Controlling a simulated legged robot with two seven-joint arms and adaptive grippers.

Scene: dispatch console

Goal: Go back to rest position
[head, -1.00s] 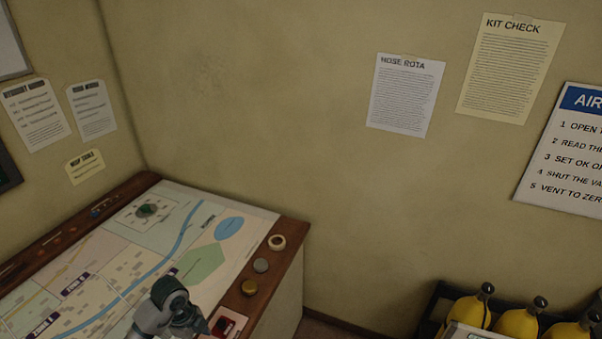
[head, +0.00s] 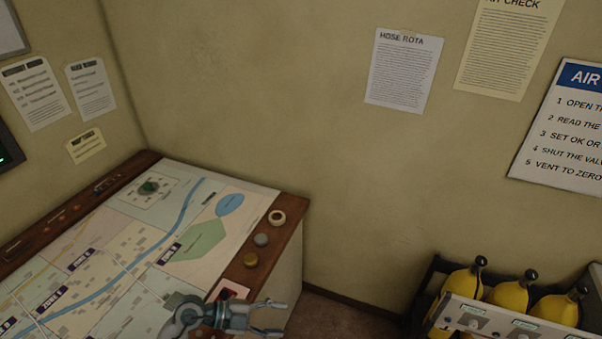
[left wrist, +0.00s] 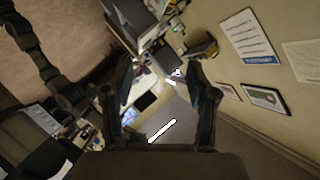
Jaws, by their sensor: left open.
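My left gripper (head: 282,318) is at the bottom of the head view, over the front right corner of the map console (head: 280,236). Its two fingers point right, spread apart, with nothing between them. It hides part of the console's near edge and partly covers the red control (head: 230,293). In the left wrist view the same gripper (left wrist: 162,68) shows its dark fingers apart, with the room beyond. My right gripper is in neither view.
Yellow cylinders (head: 508,295) stand in a dark rack (head: 432,278) at lower right. Floor shows between console and rack.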

